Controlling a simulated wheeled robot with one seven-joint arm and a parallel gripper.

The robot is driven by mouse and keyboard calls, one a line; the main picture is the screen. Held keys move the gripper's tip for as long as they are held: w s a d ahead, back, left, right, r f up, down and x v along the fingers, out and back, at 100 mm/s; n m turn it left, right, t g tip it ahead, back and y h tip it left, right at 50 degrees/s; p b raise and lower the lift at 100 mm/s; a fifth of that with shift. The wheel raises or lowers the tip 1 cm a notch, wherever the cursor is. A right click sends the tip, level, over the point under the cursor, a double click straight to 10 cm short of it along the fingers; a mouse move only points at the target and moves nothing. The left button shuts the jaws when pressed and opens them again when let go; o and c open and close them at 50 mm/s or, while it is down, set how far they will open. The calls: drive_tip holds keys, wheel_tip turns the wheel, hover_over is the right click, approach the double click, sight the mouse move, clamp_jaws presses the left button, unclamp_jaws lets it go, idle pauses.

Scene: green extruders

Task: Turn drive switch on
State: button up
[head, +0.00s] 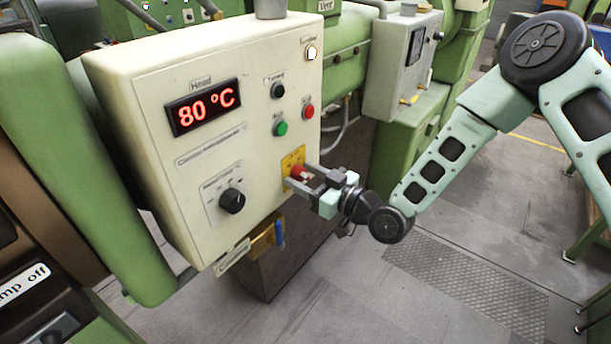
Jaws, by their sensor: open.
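A cream control box (150,105) fills the middle of the head view. On its lower right front is a red knob (297,172) on a yellow plate (290,158), a main-switch type. My gripper (301,177) reaches in from the right, with its open fingers on either side of the red knob. Whether they touch it cannot be told. A black rotary knob (232,201) sits lower left on a white scale plate. A black knob (278,91), a green button (280,129) and a red button (308,111) are higher up. Which one is the drive switch cannot be read from the small labels.
The box's display (203,107) reads 80 °C, and a lamp (311,52) at its top right looks lit. A yellow bracket with a blue handle (279,233) hangs below. A second grey box (390,70) stands behind.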

drive_tip(key=c, duration=1)
drive_tip(key=shift+m+b, duration=0.3)
drive_tip(key=shift+f+m+b, duration=0.15)
drive_tip(key=shift+m+b, duration=0.8)
drive_tip(key=shift+m, duration=0.25)
drive_tip(key=m+b, duration=0.1)
drive_tip(key=m, duration=0.2)
drive_tip(key=shift+m+b, duration=0.35)
drive_tip(key=shift+m, duration=0.05)
drive_tip(key=m+b, duration=0.1)
drive_tip(key=m, duration=0.2)
drive_tip(key=shift+m, duration=0.3)
drive_tip(key=shift+r+m+b, duration=0.2)
drive_tip(key=shift+m+b, duration=0.25)
drive_tip(key=shift+m, duration=1.35)
drive_tip(key=shift+o, duration=0.2)
